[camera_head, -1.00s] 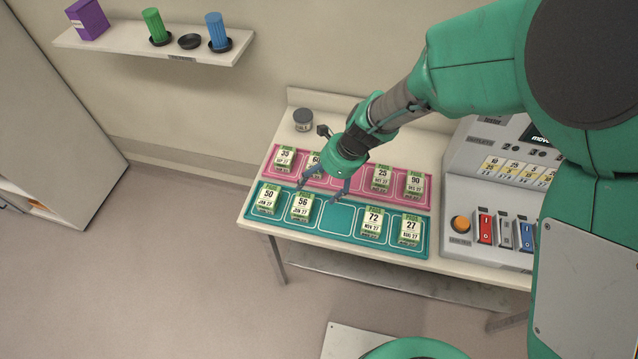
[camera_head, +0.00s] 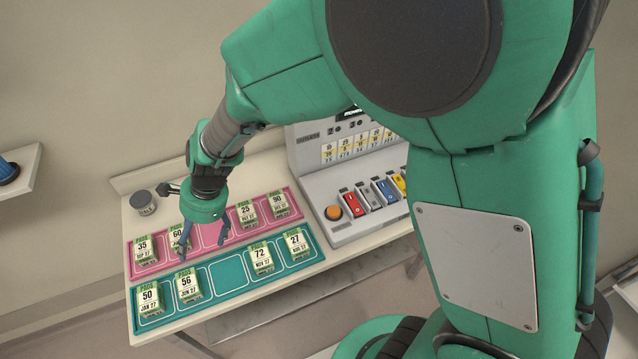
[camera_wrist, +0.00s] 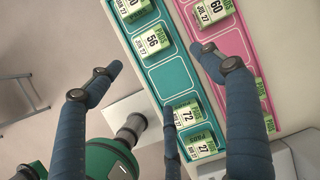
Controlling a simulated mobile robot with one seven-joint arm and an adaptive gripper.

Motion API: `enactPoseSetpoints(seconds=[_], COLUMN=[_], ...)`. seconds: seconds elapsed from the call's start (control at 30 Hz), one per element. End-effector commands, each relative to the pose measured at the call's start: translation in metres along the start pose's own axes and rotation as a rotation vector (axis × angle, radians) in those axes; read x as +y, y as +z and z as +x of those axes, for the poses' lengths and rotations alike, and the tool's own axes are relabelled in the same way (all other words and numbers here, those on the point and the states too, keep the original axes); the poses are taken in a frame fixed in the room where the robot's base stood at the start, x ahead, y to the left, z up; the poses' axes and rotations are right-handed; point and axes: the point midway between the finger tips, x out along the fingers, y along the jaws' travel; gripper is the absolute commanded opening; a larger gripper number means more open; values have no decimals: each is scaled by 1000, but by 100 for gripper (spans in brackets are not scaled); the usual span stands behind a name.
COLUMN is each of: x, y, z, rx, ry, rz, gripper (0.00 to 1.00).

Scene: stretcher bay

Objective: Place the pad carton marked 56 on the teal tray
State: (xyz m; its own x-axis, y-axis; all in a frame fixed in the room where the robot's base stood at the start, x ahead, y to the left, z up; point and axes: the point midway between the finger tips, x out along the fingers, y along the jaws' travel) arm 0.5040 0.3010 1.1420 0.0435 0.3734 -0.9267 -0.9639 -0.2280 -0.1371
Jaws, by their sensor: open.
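The pad carton marked 56 (camera_head: 188,287) stands in the teal tray (camera_head: 232,279), second compartment from the left, beside the carton marked 50 (camera_head: 149,298). In the wrist view the 56 carton (camera_wrist: 154,41) also sits in the teal tray (camera_wrist: 167,76), with an empty compartment between it and the carton marked 72 (camera_wrist: 188,115). My gripper (camera_head: 202,250) is open and empty, above the trays near the border between pink and teal. Its spread fingers also show in the wrist view (camera_wrist: 157,62), apart from the 56 carton.
The pink tray (camera_head: 146,269) behind holds cartons marked 35 (camera_head: 142,248), 60 (camera_head: 178,237), 25 (camera_head: 246,213) and 90 (camera_head: 277,204); its middle compartment looks empty. The teal tray also holds 27 (camera_head: 298,243). A console with switches (camera_head: 347,218) stands to the right, a small grey jar (camera_head: 143,202) behind.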

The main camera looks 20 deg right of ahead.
Motion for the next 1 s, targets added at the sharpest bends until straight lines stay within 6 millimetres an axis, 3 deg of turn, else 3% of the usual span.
enactPoseSetpoints(seconds=[0.03, 0.23, 0.5, 0.8, 1.0], x=[0, 14, 56, 124, 172], y=[-4, -28, -64, -103, -125], z=[-22, -105, -203, -289, -326], rx=[7, 64, 200, 406, 539], ry=[-21, -82, -126, -102, -37], rz=[-53, -328, -690, -1054, -1247], gripper=[80, 80, 80, 80, 80])
